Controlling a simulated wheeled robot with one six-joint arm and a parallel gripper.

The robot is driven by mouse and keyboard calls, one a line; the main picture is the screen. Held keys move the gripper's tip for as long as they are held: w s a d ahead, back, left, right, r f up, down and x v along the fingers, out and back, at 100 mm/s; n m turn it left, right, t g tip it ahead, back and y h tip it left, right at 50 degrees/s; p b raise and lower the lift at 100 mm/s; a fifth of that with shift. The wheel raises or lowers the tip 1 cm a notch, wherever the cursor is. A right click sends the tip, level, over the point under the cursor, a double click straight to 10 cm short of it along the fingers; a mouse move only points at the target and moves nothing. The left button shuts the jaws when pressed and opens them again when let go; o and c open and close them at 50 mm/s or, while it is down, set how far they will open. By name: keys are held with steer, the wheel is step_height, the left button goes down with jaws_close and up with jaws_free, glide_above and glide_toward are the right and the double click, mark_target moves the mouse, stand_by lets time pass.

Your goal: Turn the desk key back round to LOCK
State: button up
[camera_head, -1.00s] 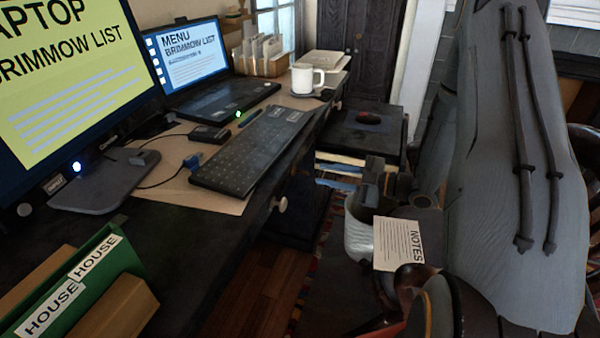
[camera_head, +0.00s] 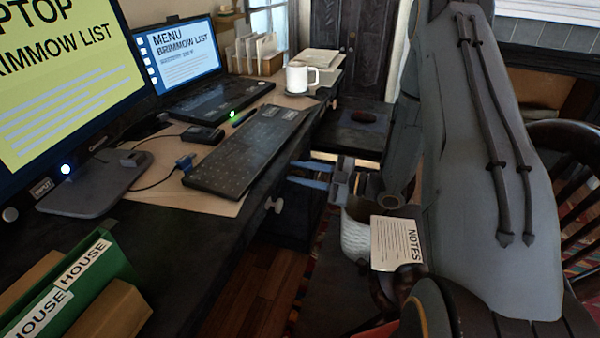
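My gripper (camera_head: 308,175) is beside the front face of the dark desk (camera_head: 180,262), below the desktop edge. Its two bluish fingers point left toward the desk front and stand apart, with a dark gap and nothing visible between them. I cannot make out the desk key or any LOCK marking; the desk front near the fingertips is very dark. A pale round knob (camera_head: 278,205) shows on the desk front, left of and a little below the fingers. My grey arm fills the right side of the view.
A keyboard (camera_head: 247,150), laptop (camera_head: 205,62), monitor (camera_head: 65,75) and white mug (camera_head: 297,77) stand on the desk. A green HOUSE folder (camera_head: 75,285) is at lower left. A NOTES sheet (camera_head: 396,243) is beneath my arm. A wooden chair (camera_head: 570,190) stands at right.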

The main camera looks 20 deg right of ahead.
jaws_close()
steer(key=m+p, duration=0.3)
steer(key=m, duration=0.2)
steer(key=shift+w+d+r+p, duration=0.1)
steer(key=shift+r+p, duration=0.1)
steer(key=shift+p, duration=0.2)
steer(key=m+p, duration=0.1)
steer(key=m, duration=0.2)
steer(key=m+p, duration=0.1)
steer(key=m, duration=0.1)
steer(key=shift+w+d+m, duration=0.1)
steer(key=shift+w+m, duration=0.1)
steer(key=shift+m, duration=0.2)
steer(key=m, duration=0.2)
steer(key=m+p, duration=0.1)
steer(key=m, duration=0.1)
steer(key=shift+w+d+f+m, duration=0.1)
steer(key=shift+w+f+m, duration=0.05)
steer(key=shift+m, duration=0.25)
steer(key=shift+m+p, duration=0.3)
